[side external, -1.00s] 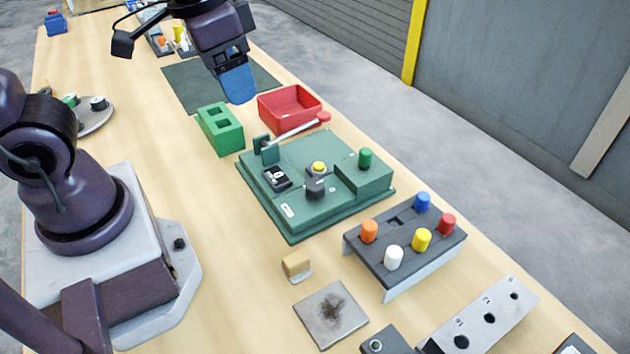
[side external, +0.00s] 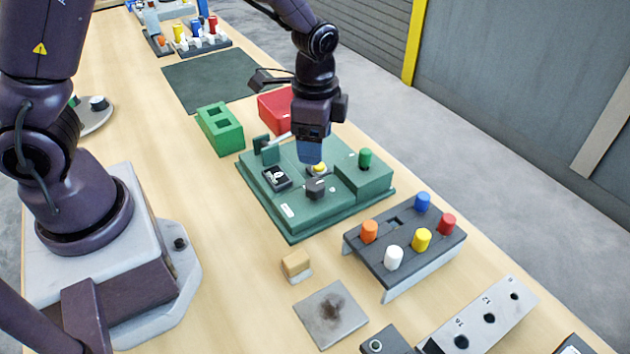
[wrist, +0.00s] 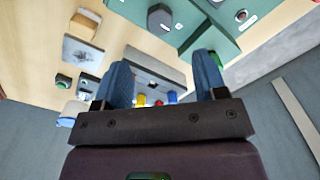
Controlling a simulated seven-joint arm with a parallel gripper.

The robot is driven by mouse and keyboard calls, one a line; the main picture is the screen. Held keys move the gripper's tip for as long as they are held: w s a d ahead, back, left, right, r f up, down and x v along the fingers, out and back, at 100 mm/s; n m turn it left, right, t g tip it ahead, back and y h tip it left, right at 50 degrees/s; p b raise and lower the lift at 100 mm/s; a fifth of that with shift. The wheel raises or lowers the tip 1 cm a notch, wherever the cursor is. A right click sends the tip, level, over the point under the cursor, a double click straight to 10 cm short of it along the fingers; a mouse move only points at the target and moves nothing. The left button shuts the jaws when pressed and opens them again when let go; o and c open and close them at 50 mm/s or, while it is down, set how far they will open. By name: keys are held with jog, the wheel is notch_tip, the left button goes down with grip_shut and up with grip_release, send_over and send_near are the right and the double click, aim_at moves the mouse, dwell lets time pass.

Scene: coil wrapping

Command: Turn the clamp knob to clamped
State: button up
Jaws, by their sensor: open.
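The green fixture (side external: 285,222) sits mid-table in the side external view. A dark knob (side external: 316,188) stands near its front, beside a yellow button (side external: 318,169). My gripper (side external: 311,158) is just above the fixture, its blue fingers behind and slightly above the knob, not on it. In the wrist view the two blue fingers of my gripper (wrist: 164,75) are spread apart with nothing between them. The knob also shows in the wrist view (wrist: 159,17), beyond the fingers. Which way the knob is set cannot be read clearly.
A green post (side external: 365,159) stands on the fixture's raised right block. A dark peg rack (side external: 405,250) with coloured pegs is at front right. A tan block (side external: 296,264) lies in front.

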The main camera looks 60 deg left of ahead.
aim_at(315, 184)
notch_tip(315, 184, down, 10)
jog(key=shift+f, duration=0.1)
dwell(0.4)
jog(key=c, duration=0.9)
